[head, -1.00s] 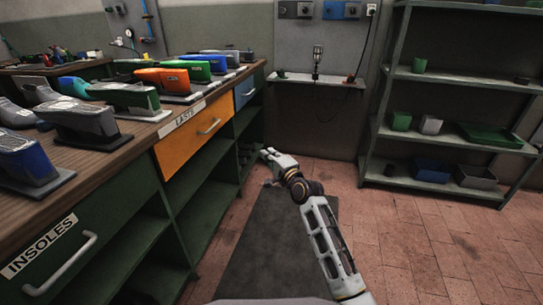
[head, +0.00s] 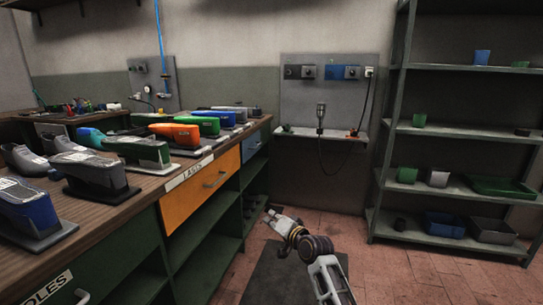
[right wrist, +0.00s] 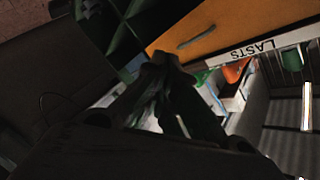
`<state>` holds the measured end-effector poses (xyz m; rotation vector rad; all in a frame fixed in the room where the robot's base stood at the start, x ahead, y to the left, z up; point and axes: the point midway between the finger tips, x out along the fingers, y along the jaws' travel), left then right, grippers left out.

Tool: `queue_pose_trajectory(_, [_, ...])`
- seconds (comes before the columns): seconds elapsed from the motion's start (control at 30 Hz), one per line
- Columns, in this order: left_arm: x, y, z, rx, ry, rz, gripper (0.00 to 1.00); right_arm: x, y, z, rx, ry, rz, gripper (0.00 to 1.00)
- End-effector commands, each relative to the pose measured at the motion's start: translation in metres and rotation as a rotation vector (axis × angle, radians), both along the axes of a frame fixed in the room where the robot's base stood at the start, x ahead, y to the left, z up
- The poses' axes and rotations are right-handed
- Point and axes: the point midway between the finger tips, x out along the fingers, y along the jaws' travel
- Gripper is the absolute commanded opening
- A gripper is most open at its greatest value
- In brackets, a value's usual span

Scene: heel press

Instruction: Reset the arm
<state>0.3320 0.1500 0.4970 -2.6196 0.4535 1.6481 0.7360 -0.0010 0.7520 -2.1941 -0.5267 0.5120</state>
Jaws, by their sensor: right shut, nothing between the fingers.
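My right gripper (head: 272,213) is at the lower middle of the head view, at the end of my right arm. It is shut and empty, held in the open air over the floor, apart from the workbench. In the right wrist view its dark fingers (right wrist: 166,72) come together in front of the orange LASTS drawer (right wrist: 205,38). That orange drawer (head: 202,190) is closed in the head view. My left gripper and left arm are out of view.
A wooden workbench (head: 140,190) with several shoe lasts runs along the left. A green shelf rack (head: 455,125) with small bins stands at the right. A grey wall panel (head: 300,105) with a small ledge is at the back.

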Motion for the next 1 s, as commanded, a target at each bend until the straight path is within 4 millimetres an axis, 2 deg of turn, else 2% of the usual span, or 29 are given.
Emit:
queue_pose_trajectory(0.17, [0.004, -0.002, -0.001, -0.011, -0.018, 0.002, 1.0, -0.013, -0.006, 0.022, -0.221, -0.094, 0.048, 0.0])
queue_pose_trajectory(0.33, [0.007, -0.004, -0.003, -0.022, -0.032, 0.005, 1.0, -0.027, -0.021, 0.048, -0.422, -0.183, 0.075, 0.0])
queue_pose_trajectory(0.47, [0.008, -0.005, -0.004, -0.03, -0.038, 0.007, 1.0, -0.043, -0.036, 0.052, -0.553, -0.216, 0.088, 0.0])
queue_pose_trajectory(0.67, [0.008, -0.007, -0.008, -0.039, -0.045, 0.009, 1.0, -0.076, -0.063, 0.032, -0.703, -0.206, 0.102, 0.0])
queue_pose_trajectory(1.0, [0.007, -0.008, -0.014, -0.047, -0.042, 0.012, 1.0, -0.131, -0.097, -0.022, -0.798, -0.107, 0.109, 0.0])
